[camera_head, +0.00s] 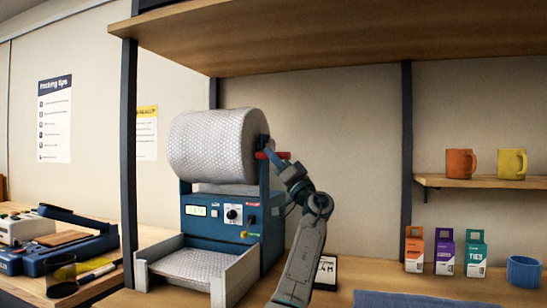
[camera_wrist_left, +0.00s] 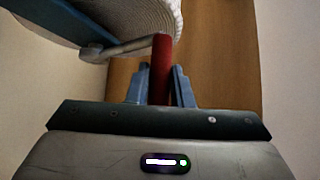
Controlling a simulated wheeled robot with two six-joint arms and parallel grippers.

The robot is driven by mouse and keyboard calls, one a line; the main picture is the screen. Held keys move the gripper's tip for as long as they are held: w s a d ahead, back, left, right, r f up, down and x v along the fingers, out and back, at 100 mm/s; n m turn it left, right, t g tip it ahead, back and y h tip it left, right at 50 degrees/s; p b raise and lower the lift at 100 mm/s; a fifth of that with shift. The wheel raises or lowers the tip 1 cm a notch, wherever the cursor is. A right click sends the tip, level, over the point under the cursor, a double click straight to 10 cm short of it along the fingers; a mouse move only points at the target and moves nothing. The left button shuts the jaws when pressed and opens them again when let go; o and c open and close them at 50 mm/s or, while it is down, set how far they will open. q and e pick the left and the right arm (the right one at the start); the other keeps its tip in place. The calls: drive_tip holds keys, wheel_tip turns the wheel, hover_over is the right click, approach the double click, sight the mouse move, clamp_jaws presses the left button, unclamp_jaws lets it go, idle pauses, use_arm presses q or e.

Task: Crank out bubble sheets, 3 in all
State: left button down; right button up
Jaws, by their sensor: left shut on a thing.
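A blue bubble-wrap machine (camera_head: 212,237) stands on the bench with a large white bubble roll (camera_head: 212,145) on top. Its front has a small display, a knob and a small yellow-tipped lever. A red crank handle (camera_head: 264,155) sticks out at the roll's right end. In the left wrist view the red handle (camera_wrist_left: 161,66) stands between the fingers. My left gripper (camera_head: 284,164) is shut on the crank handle. Bubble sheet (camera_head: 195,264) lies in the tray (camera_head: 226,282) at the machine's front; whether it is one sheet or several I cannot tell. My right gripper is out of view.
A dark upright post (camera_head: 130,160) stands left of the machine, and a wooden shelf (camera_head: 350,40) hangs above. A small framed card (camera_head: 325,272) is behind my arm. Small cartons (camera_head: 444,250), a blue cup (camera_head: 523,272) and a blue mat (camera_head: 420,299) are at right.

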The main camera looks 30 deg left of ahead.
use_arm(q)
drive_tip(key=shift+w+f, duration=0.1)
drive_tip(key=shift+f, duration=0.05)
drive_tip(key=c, duration=1.7)
unclamp_jaws()
drive_tip(key=o, duration=0.4)
drive_tip(key=shift+w+a+f, duration=0.1)
drive_tip(key=shift+w, duration=0.05)
drive_tip(key=shift+c, duration=0.2)
drive_tip(key=shift+o, duration=0.2)
drive_tip(key=shift+w+f, duration=0.15)
drive_tip(key=shift+w, duration=0.1)
drive_tip(key=shift+s+r, duration=0.2)
